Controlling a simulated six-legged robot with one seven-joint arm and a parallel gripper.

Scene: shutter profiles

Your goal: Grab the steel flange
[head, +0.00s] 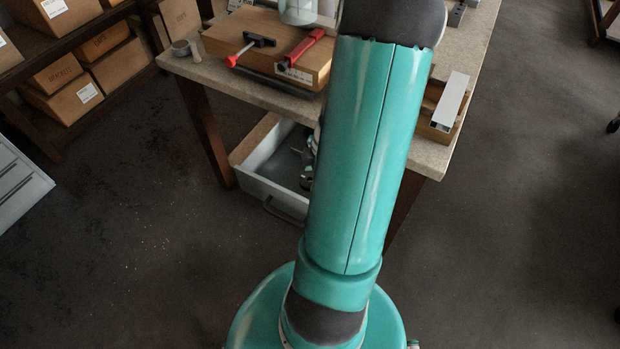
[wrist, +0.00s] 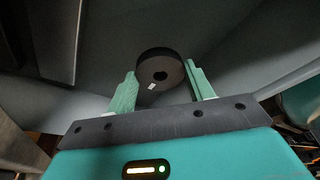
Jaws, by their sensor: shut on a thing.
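The steel flange (wrist: 147,62) shows in the wrist view as a dark round disc with a hole in its middle and a small white mark on its face. My gripper (wrist: 160,70) has its two green fingers on either side of the disc, and it is shut on it. Grey surfaces surround the disc. In the head view my arm covers most of the area, and only a bit of teal and dark hardware shows inside the open drawer under the table. The flange cannot be made out there.
The open grey drawer (head: 275,190) sits below the workbench (head: 245,76). Shelved cardboard boxes (head: 75,100) stand left. The floor in front is clear.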

